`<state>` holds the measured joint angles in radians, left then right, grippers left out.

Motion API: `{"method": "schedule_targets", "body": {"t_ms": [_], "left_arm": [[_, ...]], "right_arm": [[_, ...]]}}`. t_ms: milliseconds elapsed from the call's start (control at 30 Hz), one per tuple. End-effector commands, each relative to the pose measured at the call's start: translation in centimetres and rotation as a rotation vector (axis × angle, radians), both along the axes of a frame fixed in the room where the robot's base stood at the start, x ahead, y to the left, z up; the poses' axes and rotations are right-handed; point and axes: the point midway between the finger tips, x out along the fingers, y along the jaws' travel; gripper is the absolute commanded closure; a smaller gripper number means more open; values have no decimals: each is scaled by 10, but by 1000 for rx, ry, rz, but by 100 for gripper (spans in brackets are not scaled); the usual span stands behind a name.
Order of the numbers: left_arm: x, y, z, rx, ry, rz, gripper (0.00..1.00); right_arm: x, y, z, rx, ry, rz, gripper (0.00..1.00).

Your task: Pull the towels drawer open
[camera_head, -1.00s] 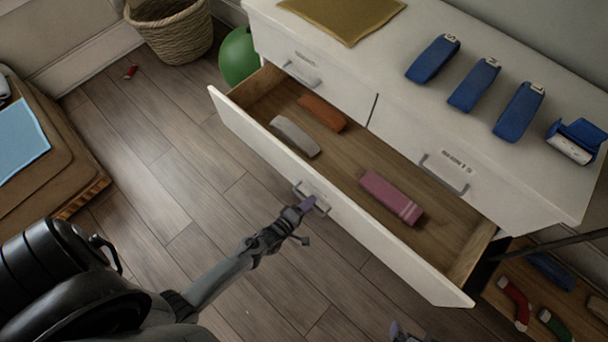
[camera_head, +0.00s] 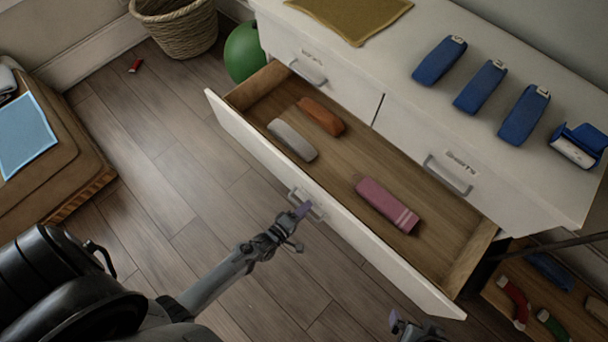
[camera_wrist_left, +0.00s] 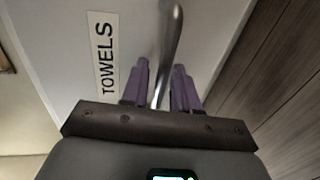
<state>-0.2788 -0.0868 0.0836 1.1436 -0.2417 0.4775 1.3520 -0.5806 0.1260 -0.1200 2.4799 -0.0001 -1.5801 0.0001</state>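The towels drawer (camera_head: 340,218) is the long white lower drawer of the dresser, and it stands well out. Inside lie a grey rolled towel (camera_head: 292,139), an orange one (camera_head: 321,116) and a pink one (camera_head: 387,204). My left gripper (camera_head: 301,211) is at the drawer's front handle (camera_head: 313,202). In the left wrist view, the purple fingers of my left gripper (camera_wrist_left: 160,78) lie on both sides of the metal handle (camera_wrist_left: 170,40), beside a "TOWELS" label (camera_wrist_left: 104,52). My right gripper (camera_head: 408,329) shows only partly at the bottom edge, away from the drawer handle.
The white dresser (camera_head: 400,75) has two closed upper drawers. Blue cases (camera_head: 480,86) and a mustard cloth (camera_head: 352,14) lie on top. A green ball (camera_head: 244,52) and wicker basket (camera_head: 176,27) stand behind left. A low shelf (camera_head: 545,305) is at lower right.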

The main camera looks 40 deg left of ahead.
Motion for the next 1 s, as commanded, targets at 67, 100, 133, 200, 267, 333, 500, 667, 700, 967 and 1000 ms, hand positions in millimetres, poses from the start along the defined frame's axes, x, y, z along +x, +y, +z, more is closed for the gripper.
{"method": "schedule_targets", "body": {"t_ms": [67,100,133,200,267,333,500,667,700,967,1000], "left_arm": [[0,0,0,0,0,0,71],[0,0,0,0,0,0,71],[0,0,0,0,1,0,71],[-2,0,0,0,1,1,71],[-5,1,1,0,2,1,71],[-11,2,3,0,2,1,71],[-35,5,9,1,4,2,71],[-62,8,15,-1,3,0,71],[-68,9,16,0,3,0,71],[-98,13,22,0,1,0,71],[-100,13,22,0,0,0,71]], "right_arm": [[0,0,0,0,0,0,0],[0,0,0,1,0,-1,0],[0,0,0,1,0,-1,0],[0,1,1,2,0,-1,0],[0,1,2,4,1,-2,0],[0,1,5,5,1,-4,0],[0,2,16,9,0,-5,0],[0,2,26,9,0,-6,0],[0,2,28,9,0,-6,0],[0,2,36,9,0,-5,0],[0,2,36,8,0,-6,0]]}}
